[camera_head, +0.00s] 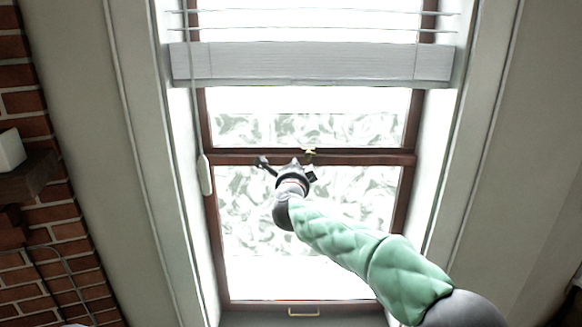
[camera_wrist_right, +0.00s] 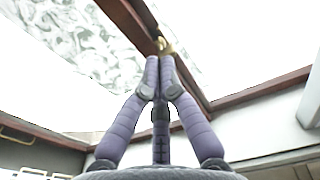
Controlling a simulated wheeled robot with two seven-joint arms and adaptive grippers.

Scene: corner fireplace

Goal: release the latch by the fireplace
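The latch (camera_head: 310,151) is a small brass piece on the middle rail of the brown-framed window beside the brick fireplace wall. My right gripper (camera_head: 294,163) is raised in front of the window, just below and left of the latch in the head view. In the right wrist view its purple fingers (camera_wrist_right: 160,60) come together at the tips, with the brass latch (camera_wrist_right: 164,45) right beyond them. The fingers look shut; I cannot tell whether the tips touch the latch. My left gripper is in neither view.
A white blind (camera_head: 312,63) hangs across the upper window, its cord at the left. A brass handle (camera_head: 304,313) is on the bottom rail. Red brick (camera_head: 50,215) and a dark mantel (camera_head: 25,177) are at the left. The space around my right arm is clear.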

